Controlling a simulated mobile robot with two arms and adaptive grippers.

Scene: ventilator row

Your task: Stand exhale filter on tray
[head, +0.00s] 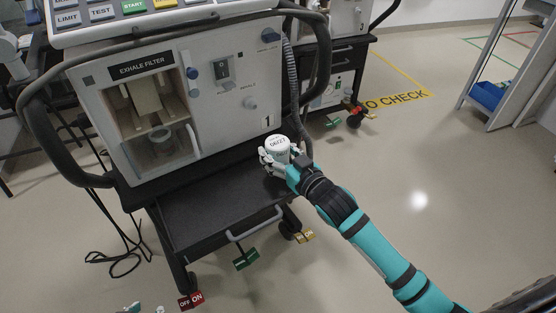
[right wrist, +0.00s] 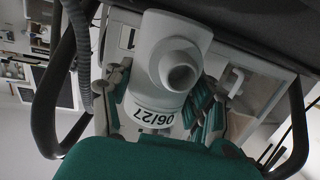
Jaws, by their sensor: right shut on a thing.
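The exhale filter (head: 277,146) is a white cylinder marked 06/27, roughly upright at the right end of the dark tray (head: 215,190) under the ventilator. My right gripper (head: 276,158) is shut around it. In the right wrist view the filter (right wrist: 160,80) sits between the fingers (right wrist: 160,105), its round side port towards the camera and its label inverted. The dark surface close to it at the top appears to be the tray; I cannot tell whether they touch. Small teal and white parts at the head view's bottom edge look like my left gripper (head: 146,308), mostly cut off.
The ventilator (head: 225,80) has an EXHALE FILTER bay (head: 150,112) behind a clear window, with a cylindrical part inside. The tray's left and middle are bare. A grey handle (head: 252,225) is at its front. Black bumper rails (head: 55,150) and a hose (head: 293,85) flank the ventilator.

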